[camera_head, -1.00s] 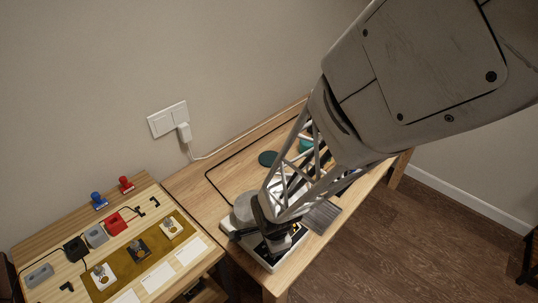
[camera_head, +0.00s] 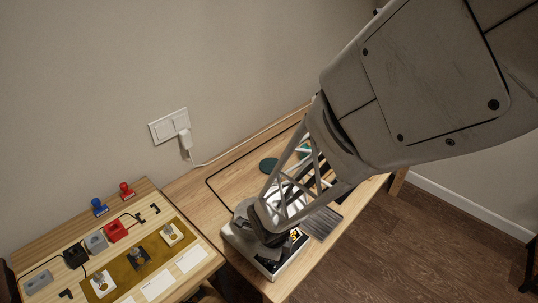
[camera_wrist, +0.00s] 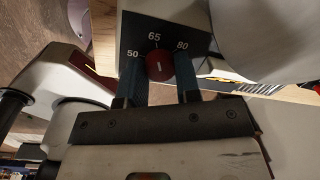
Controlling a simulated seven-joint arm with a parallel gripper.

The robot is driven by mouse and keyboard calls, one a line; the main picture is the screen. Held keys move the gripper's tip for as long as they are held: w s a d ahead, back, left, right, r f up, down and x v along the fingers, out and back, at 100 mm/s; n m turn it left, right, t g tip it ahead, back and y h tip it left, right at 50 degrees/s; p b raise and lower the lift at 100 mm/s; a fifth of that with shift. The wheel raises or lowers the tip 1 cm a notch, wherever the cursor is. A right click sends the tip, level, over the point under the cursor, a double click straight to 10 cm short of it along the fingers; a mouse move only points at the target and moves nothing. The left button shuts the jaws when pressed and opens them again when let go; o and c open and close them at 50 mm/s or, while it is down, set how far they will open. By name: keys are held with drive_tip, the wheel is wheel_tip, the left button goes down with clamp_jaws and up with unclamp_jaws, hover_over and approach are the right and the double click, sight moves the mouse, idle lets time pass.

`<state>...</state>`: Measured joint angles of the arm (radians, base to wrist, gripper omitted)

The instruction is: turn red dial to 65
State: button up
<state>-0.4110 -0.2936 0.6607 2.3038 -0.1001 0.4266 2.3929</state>
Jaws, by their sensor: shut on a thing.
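The red dial (camera_wrist: 160,66) sits on a dark panel marked 50, 65 and 80 in the wrist view. Its short white mark looks close to upright, roughly toward the 65 label (camera_wrist: 154,37). My gripper (camera_wrist: 159,73) has one blue-grey finger on each side of the dial and is shut on it. In the head view my gripper (camera_head: 268,222) is over the pale box-shaped device (camera_head: 274,268) near the table's front edge. The arm hides the dial in that view.
A green disc (camera_head: 268,165) lies farther back on the table. A board (camera_head: 60,230) with red and blue stamps (camera_head: 98,204) and several small parts stands at left. A wall socket (camera_head: 170,126) with a plugged cable is behind.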

idle(0.3)
drive_tip(key=o, duration=0.9)
drive_tip(key=shift+r, duration=0.1)
drive_tip(key=shift+s+r, duration=0.2)
drive_tip(key=shift+r, duration=3.65)
drive_tip(key=shift+d+r, duration=0.2)
drive_tip(key=shift+r, duration=0.2)
drive_tip(key=shift+s+d+r+n+t, duration=0.3)
drive_tip(key=shift+s+d+r+n, duration=0.95)
drive_tip(key=shift+d+r+n, duration=1.85)
drive_tip(key=shift+s+d+r+n+t, duration=0.3)
drive_tip(key=shift+s+d+r+n, duration=1.35)
drive_tip(key=shift+r+n, duration=2.5)
drive_tip(key=shift+s+d+r+n+t, duration=0.3)
drive_tip(key=shift+s+d+r+n, duration=0.5)
drive_tip(key=shift+d+r+n, duration=2.5)
